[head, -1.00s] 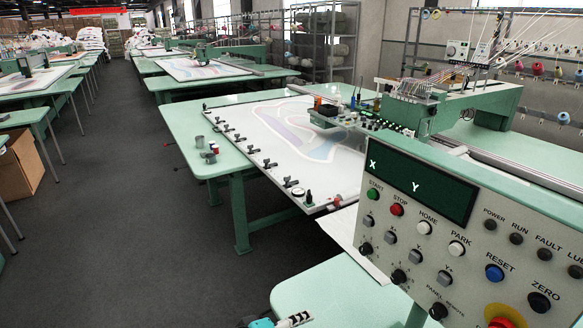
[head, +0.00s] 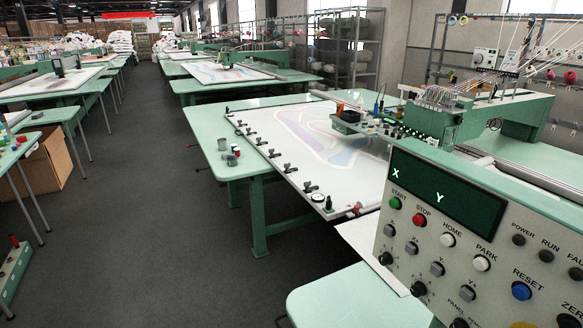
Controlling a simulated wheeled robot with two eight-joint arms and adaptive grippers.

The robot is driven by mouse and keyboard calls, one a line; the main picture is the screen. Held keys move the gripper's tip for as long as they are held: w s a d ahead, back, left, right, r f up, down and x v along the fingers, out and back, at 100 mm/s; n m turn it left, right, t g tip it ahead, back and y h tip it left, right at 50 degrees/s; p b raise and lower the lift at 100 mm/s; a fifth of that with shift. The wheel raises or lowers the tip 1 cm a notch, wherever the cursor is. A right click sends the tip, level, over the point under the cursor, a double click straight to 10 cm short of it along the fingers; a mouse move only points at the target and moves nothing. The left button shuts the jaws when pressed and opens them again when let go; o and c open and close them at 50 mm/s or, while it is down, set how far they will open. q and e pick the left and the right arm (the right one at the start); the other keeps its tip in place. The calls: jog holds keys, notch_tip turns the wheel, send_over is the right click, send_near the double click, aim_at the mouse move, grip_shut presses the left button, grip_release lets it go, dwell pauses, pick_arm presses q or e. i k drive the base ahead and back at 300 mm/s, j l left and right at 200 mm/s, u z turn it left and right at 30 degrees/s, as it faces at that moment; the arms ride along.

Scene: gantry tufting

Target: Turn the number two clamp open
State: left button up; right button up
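A row of several small dark clamps runs along the near left edge of a white framed cloth panel (head: 300,125) on a green table. One clamp (head: 289,168) is near the middle of the lower stretch, and another clamp (head: 310,187) is closest to the front corner. I cannot read any numbers on the clamps, so I cannot tell which is number two. They are too small to tell open from shut. Neither of my grippers shows in the head view.
Grey cups (head: 232,155) stand on the table's left edge. A control panel (head: 480,240) with buttons fills the right front. A bare green tabletop (head: 350,300) is at the bottom. The dark floor aisle (head: 150,200) on the left is clear; a cardboard box (head: 45,165) stands beyond it.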

aim_at(287, 165)
jog(key=i+j, duration=0.15)
jog(key=j, duration=0.25)
jog(key=i+j, duration=0.15)
jog(key=j, duration=0.25)
jog(key=i+j+z, duration=0.1)
jog(key=i+j, duration=0.3)
jog(key=i+j+z, duration=0.1)
jog(key=i+j, duration=0.25)
jog(key=j, duration=0.15)
jog(key=i+j, duration=0.35)
jog(key=i+j+z, duration=0.15)
jog(key=i+j, duration=0.2)
jog(key=j, duration=0.25)
jog(key=i+j+z, duration=0.1)
jog(key=i, duration=0.4)
jog(key=i+j+z, duration=0.1)
jog(key=i+j, duration=0.15)
jog(key=i, duration=0.2)
jog(key=i+l+z, duration=0.15)
jog(key=i+l, duration=0.8)
jog(key=l, duration=0.15)
